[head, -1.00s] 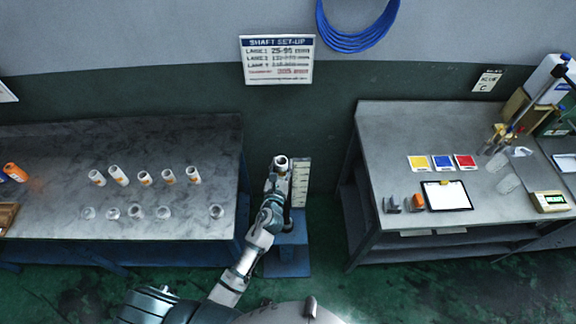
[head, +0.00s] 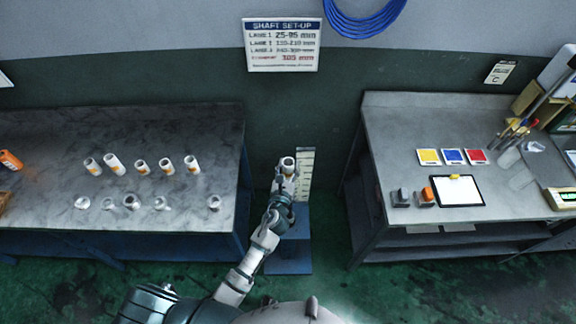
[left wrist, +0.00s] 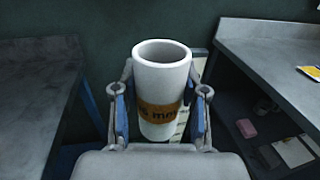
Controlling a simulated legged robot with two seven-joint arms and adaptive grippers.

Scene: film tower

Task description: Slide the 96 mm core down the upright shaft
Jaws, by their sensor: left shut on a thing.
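A white hollow core (head: 288,162) with an orange-brown band stands upright in my left gripper (head: 287,178), in front of the scale board. In the left wrist view the core (left wrist: 161,75) sits between the two blue-padded fingers of the left gripper (left wrist: 161,115), which is shut on it. Its band ends in "mm", but the number cannot be read. A pale graduated scale board (head: 306,172) rises from a blue stand (head: 290,262). I cannot make out the upright shaft, nor whether the core is around it. My right gripper is not in view.
The left bench (head: 60,210) holds several white cores (head: 114,164) and a front row of clear cylinders (head: 131,202). The right bench (head: 400,130) carries coloured cards (head: 453,157), a clipboard (head: 457,191) and a scale display (head: 563,197). The stand sits in the gap between the benches.

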